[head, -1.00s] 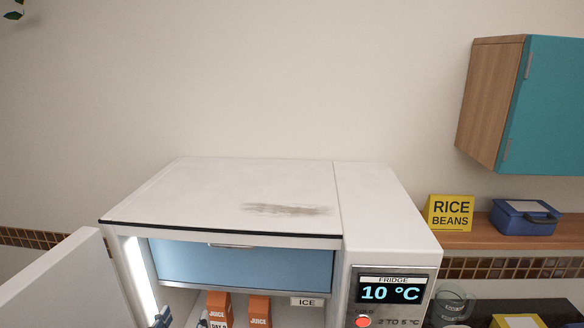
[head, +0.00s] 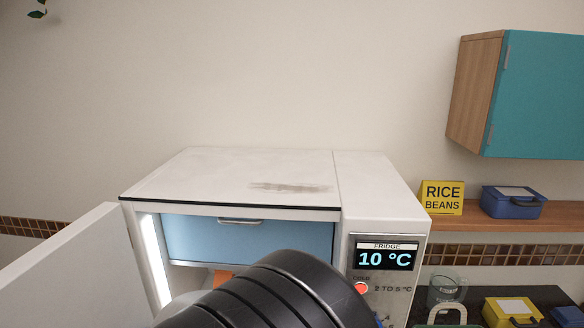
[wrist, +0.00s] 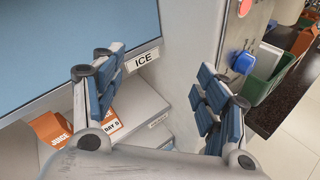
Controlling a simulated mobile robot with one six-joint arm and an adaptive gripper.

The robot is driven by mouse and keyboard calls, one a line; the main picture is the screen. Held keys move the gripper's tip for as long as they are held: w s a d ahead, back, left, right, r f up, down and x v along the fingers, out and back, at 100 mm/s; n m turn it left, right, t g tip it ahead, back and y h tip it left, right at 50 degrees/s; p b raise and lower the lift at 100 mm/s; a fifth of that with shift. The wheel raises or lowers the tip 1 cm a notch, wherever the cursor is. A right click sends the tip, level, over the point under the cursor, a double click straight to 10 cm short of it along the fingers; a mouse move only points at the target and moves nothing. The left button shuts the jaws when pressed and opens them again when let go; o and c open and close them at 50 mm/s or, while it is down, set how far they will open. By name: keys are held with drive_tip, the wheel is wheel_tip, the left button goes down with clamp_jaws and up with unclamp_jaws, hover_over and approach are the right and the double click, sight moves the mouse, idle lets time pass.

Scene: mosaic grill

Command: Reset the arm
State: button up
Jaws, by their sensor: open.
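My gripper (wrist: 160,85) is open and empty in the wrist view, its two blue-padded fingers wide apart. It is at the open front of the white fridge (head: 375,185), below the blue ice compartment flap (wrist: 60,45) and near the ICE label (wrist: 143,58). An orange juice carton (wrist: 52,128) stands behind the left finger, and a DAY 5 label shows beside it. In the head view my dark arm covers the lower middle of the fridge, and my gripper does not show there.
The fridge door (head: 75,262) stands open at the left. The fridge display (head: 383,252) reads 10 °C. A blue knob (wrist: 243,62) sticks out right of my gripper. A shelf at the right holds a RICE BEANS box (head: 442,197) and a blue box (head: 512,203).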

drive_tip(key=s+d+m+g+b, duration=0.2)
drive_tip(key=s+d+m+g, duration=0.3)
drive_tip(key=d, duration=0.4)
drive_tip(key=s+d+m+g+b, duration=0.2)
drive_tip(key=s+d+m+g, duration=0.1)
drive_tip(key=s+d+m, duration=0.5)
drive_tip(key=s+f+m+t+y+b, duration=0.1)
drive_tip(key=s+f+m+y+b, duration=0.3)
drive_tip(key=s+m+y, duration=0.5)
drive_tip(key=s+m, duration=0.2)
drive_tip(key=s, duration=0.1)
drive_tip(key=shift+s+a+f, duration=0.2)
drive_tip(key=shift+s+f, duration=0.05)
drive_tip(key=shift+s, duration=0.15)
drive_tip(key=shift+c, duration=0.3)
